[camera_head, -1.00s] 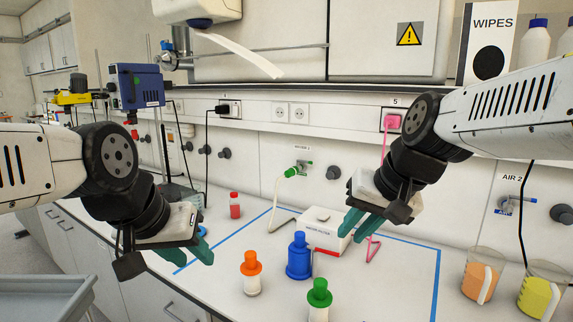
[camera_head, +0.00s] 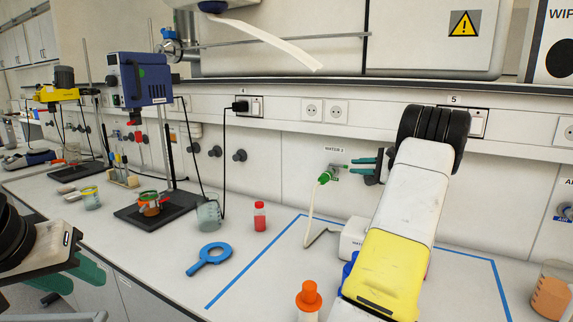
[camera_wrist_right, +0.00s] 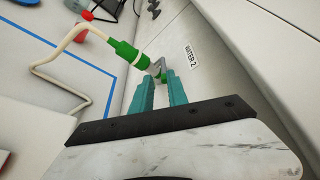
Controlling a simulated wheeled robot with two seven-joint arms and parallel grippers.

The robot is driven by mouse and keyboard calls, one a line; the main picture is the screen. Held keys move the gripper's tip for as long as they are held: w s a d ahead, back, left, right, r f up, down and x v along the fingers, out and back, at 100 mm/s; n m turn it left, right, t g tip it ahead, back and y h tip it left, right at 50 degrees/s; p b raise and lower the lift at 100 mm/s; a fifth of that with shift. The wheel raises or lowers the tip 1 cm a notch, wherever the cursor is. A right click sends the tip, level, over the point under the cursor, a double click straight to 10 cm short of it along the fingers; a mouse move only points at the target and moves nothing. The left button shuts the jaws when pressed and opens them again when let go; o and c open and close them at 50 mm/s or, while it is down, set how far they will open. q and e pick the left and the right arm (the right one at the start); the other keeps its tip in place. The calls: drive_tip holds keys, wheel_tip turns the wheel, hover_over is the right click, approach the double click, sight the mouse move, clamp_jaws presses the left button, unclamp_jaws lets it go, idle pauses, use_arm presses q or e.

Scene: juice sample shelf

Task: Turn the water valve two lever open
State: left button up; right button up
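The water two valve is a green fitting (camera_head: 325,177) on the back wall under the "WATER 2" label (camera_head: 335,149), with a pale hose hanging from it. In the right wrist view the green valve body (camera_wrist_right: 125,50) has a small grey and green lever end (camera_wrist_right: 157,69) at the fingertips. My right gripper (camera_head: 352,162) is at the valve's right side, its teal fingers apart around or just before the lever; contact cannot be told. It also shows in the right wrist view (camera_wrist_right: 160,80). My left gripper (camera_head: 92,275) is open and empty at the lower left.
A blue magnifier-like ring (camera_head: 210,257), a red-liquid bottle (camera_head: 260,217) and an orange-capped bottle (camera_head: 309,299) stand or lie on the bench. My right arm hides part of the white box (camera_head: 353,238) and blue bottle.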

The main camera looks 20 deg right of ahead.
sight(346, 167)
drive_tip(key=shift+w+d+f, duration=0.35)
drive_tip(key=shift+w+d, duration=0.1)
drive_tip(key=shift+w, duration=0.15)
drive_tip(key=x, duration=0.7)
drive_tip(key=shift+w+r, duration=0.1)
drive_tip(key=shift+w, duration=0.05)
clamp_jaws()
idle(0.8)
